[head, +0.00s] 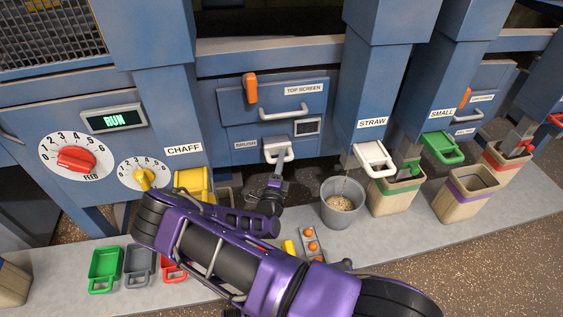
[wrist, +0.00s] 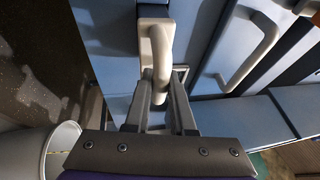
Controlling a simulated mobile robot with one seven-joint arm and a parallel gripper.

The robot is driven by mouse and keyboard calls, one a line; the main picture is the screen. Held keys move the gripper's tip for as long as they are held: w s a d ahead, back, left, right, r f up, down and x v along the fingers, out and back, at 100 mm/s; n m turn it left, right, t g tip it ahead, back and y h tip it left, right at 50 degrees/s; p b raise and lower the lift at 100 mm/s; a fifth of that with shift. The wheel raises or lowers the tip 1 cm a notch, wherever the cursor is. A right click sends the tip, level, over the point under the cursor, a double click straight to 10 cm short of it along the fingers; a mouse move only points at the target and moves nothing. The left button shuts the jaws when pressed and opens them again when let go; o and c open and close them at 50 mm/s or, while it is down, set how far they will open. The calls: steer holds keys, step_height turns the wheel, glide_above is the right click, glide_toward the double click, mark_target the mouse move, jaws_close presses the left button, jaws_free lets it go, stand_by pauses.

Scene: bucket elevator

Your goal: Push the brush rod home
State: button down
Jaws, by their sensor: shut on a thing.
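How far the rod stands out of the panel cannot be told, and the rod behind the handle is hidden.
Above is the TOP SCREEN drawer (head: 288,104) with a grey handle and an orange latch (head: 250,88). A grey bucket (head: 343,203) stands close right of my gripper. Buckets line the ledge further right. Small scoops (head: 105,270) and an orange-button box (head: 311,240) lie in front.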

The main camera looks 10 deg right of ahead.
mark_target(279, 150)
steer(key=w+b, duration=0.1)
steer(key=w, duration=0.2)
steer(key=shift+w, duration=0.35)
steer(key=shift+r, duration=0.1)
steer(key=c, duration=1.2)
jaws_free()
steer(key=o, duration=0.4)
steer(key=shift+o, duration=0.2)
steer(key=v, duration=1.7)
steer(key=shift+s, duration=0.2)
